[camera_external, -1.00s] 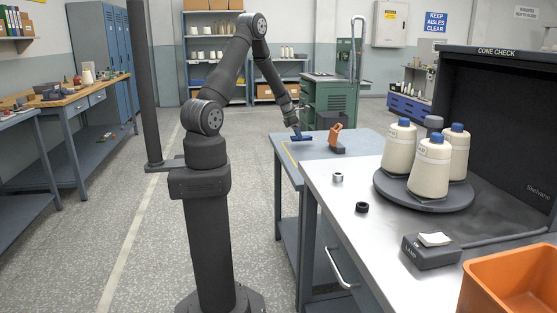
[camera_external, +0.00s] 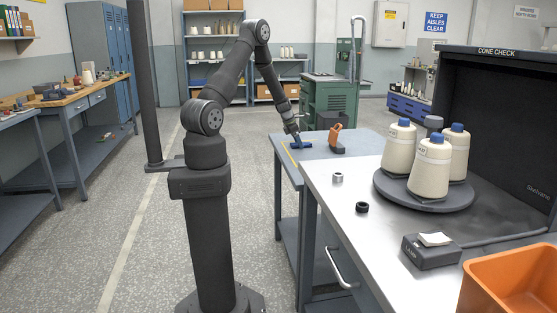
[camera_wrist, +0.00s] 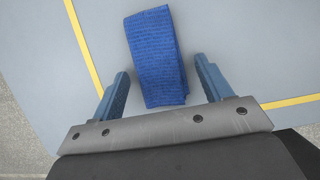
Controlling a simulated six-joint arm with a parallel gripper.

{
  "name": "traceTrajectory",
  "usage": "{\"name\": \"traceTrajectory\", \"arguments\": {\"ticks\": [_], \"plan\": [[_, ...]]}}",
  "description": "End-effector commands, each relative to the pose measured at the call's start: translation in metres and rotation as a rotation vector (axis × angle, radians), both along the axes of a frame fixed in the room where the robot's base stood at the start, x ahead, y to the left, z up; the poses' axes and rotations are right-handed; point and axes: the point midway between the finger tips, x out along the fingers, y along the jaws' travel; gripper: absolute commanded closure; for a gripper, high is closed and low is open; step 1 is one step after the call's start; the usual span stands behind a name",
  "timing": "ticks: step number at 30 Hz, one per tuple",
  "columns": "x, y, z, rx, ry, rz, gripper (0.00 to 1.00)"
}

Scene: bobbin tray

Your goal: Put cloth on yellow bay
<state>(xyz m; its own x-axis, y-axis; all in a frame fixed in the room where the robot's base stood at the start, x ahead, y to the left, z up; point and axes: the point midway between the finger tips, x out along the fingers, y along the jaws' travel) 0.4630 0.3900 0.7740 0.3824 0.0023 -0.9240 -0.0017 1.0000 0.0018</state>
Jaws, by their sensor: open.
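A folded blue cloth (camera_wrist: 156,58) lies flat on the grey-blue table in the wrist view. It also shows in the external view (camera_external: 303,146), just below my gripper (camera_external: 299,143). In the wrist view, the two blue-grey fingers of my gripper (camera_wrist: 164,85) are apart, one on each side of the cloth's near end, with a gap to it on both sides. Yellow lines (camera_wrist: 82,42) mark the table on the left and right of the cloth. I cannot tell which marked area is the yellow bay.
An orange-and-dark device (camera_external: 336,139) stands right of the cloth on the same table. The steel bench (camera_external: 330,212) to the right holds a turntable (camera_external: 385,192) with white cones, two small rings, a lamp-labelled box (camera_external: 430,252) and an orange bin (camera_external: 512,280).

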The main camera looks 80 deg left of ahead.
Motion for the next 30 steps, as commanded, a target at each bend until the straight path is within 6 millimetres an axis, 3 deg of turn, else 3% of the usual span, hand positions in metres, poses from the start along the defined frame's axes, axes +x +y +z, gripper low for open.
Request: {"name": "traceTrajectory", "arguments": {"ticks": [8,21,30], "plan": [[-0.007,0.001,0.021,0.001,-0.001,0.001,0.28],[-0.037,0.0,0.094,0.002,-0.002,0.001,0.28],[-0.046,0.0,0.114,0.0,-0.001,0.0,0.28]]}}
